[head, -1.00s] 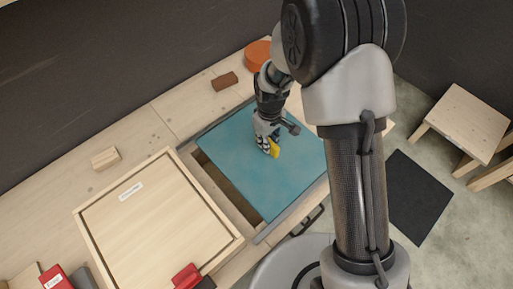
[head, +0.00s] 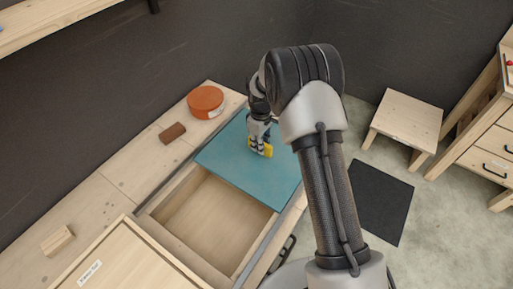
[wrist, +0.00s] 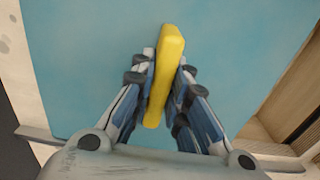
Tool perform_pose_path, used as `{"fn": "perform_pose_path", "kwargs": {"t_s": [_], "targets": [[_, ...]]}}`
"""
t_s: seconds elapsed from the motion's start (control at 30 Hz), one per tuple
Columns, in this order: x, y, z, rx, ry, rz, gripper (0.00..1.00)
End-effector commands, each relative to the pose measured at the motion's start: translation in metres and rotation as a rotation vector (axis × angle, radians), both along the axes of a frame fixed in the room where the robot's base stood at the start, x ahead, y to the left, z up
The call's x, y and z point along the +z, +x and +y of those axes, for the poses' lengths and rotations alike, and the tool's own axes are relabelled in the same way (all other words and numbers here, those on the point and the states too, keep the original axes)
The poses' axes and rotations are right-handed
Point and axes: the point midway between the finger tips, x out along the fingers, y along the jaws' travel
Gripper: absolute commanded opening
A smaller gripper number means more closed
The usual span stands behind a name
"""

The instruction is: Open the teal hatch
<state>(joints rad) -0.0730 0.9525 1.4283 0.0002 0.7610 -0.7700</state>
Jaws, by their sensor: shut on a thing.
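The teal hatch (head: 232,160) is a flat sliding panel in the bench top. It covers the right part of a framed opening, and the wooden compartment (head: 210,222) shows bare to its left. A yellow handle (head: 266,150) stands up from the hatch. My gripper (head: 258,146) is shut on the yellow handle. In the wrist view my gripper's fingers (wrist: 163,100) close on both sides of the handle (wrist: 165,70), with the teal surface (wrist: 80,60) behind. The compartment's edge shows at the right of the wrist view. The hatch's right part is hidden behind my arm.
A wooden lid (head: 130,262) lies left of the compartment. An orange round tin (head: 206,100) and a brown block (head: 172,132) lie behind the hatch. A light wood block (head: 57,240) lies at the left. A stool (head: 405,120) and a black mat (head: 375,198) are on the right.

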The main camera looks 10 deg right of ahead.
Motion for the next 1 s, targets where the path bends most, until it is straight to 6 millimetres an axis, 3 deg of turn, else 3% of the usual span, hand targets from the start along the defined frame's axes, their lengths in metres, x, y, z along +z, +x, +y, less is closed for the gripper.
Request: {"fn": "perform_pose_path", "kwargs": {"t_s": [0.27, 0.3, 0.57, 0.87, 1.0], "targets": [[0.0001, 0.0002, -0.0004, 0.000, -0.001, -0.001, 0.00], [0.0001, 0.0002, -0.0004, 0.000, -0.001, -0.001, 0.17], [0.0001, 0.0001, -0.0001, 0.000, 0.000, 0.000, 0.34], [0.0005, 0.0001, 0.0001, 0.000, 0.000, 0.000, 0.35], [0.0097, 0.0008, 0.0001, 0.000, 0.000, -0.003, 0.35]]}}
